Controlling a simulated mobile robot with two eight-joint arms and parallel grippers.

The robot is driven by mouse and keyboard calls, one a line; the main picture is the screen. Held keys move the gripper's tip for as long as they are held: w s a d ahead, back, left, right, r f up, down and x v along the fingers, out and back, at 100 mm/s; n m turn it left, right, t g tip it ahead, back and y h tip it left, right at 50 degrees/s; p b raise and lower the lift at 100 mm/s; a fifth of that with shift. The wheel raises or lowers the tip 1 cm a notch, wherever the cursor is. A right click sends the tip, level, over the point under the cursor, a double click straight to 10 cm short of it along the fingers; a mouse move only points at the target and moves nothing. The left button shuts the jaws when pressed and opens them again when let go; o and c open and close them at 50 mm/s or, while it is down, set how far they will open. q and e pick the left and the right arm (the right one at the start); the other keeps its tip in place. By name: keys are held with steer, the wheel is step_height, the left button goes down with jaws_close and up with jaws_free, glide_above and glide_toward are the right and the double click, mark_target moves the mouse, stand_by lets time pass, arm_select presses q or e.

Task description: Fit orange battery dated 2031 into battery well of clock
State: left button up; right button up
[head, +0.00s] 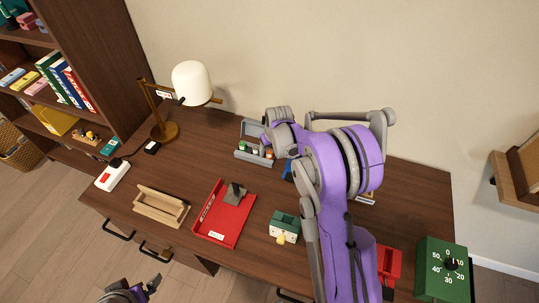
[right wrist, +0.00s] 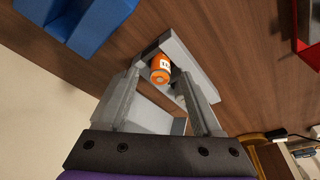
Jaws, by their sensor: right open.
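An orange battery (right wrist: 160,68) with a white label stands in a grey holder (right wrist: 173,48) in the right wrist view. Its date cannot be read. My right gripper (right wrist: 161,76) is open, its two fingers on either side of the battery, with no clear grip on it. In the head view the grey holder (head: 243,154) is at the back of the desk, partly behind my right arm, with small coloured cells in it. My left gripper (head: 148,285) shows only as a sliver at the bottom edge. I cannot identify the clock or its battery well for sure.
The desk holds a red tray (head: 238,222) with a grey piece, a wooden tray (head: 160,207), a small green-and-cream object (head: 284,227), a lamp (head: 192,83) and a white power strip (head: 112,176). A green dial box (head: 443,270) and red box (head: 390,262) are at the right.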

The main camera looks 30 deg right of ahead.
jaws_close()
steer(key=shift+r, duration=0.1)
stand_by(0.3)
